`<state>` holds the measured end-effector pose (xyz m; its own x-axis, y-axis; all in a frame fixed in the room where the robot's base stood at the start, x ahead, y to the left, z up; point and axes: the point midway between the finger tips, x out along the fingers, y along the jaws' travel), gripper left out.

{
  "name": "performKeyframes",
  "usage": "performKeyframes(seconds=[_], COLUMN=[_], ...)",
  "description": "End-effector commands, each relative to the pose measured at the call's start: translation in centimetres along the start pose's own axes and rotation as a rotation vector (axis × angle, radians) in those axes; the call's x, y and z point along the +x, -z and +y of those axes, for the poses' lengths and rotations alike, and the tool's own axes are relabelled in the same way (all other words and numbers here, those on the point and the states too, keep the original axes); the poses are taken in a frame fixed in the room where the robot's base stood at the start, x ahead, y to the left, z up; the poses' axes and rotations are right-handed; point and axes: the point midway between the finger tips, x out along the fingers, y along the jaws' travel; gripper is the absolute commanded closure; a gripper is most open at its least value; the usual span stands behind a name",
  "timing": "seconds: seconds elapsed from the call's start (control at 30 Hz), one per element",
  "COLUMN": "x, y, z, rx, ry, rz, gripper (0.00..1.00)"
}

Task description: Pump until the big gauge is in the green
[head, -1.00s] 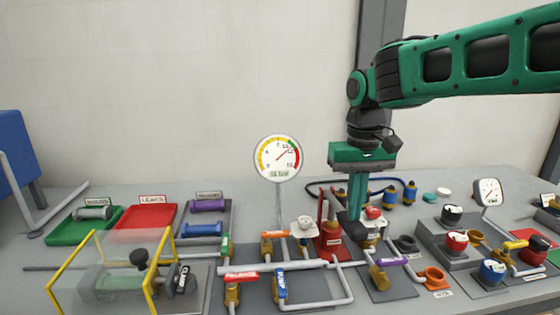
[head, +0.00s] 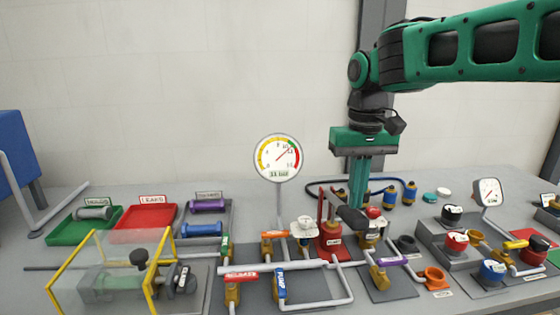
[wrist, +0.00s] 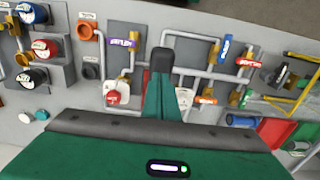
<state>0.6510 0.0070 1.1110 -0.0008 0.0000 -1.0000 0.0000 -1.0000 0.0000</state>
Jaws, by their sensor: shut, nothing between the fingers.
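The big gauge (head: 278,158) stands upright on a post, with yellow, green and red arcs. Its needle points to the upper right, around the green band near the red; the display seems to read 11 bar. A red hand pump (head: 333,238) stands right of the gauge post, with a black-gripped handle (head: 352,218) sticking out to the right. My gripper (head: 358,206) is shut and empty, pointing down, its tips at or just above the black grip; contact is unclear. In the wrist view the black grip (wrist: 162,60) shows just beyond the shut fingers.
Valves with orange, red, blue and purple handles (head: 394,261) and grey pipes stand in front. A red knob (head: 374,213) is close right of the pump handle. A smaller gauge (head: 488,192) stands right. A yellow-framed clear guard (head: 110,275) is at front left.

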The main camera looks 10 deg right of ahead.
Motion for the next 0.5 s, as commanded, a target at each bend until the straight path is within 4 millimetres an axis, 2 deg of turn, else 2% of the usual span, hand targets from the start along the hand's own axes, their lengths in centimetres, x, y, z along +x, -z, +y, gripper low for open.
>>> performKeyframes(seconds=[0.17,0.5], x=[-0.7,-3.6], y=[0.0,0.1], z=[0.0,0.0], rx=[0.000,0.000], ry=[0.000,0.000], rz=[0.000,0.001], gripper=[1.00,1.00])
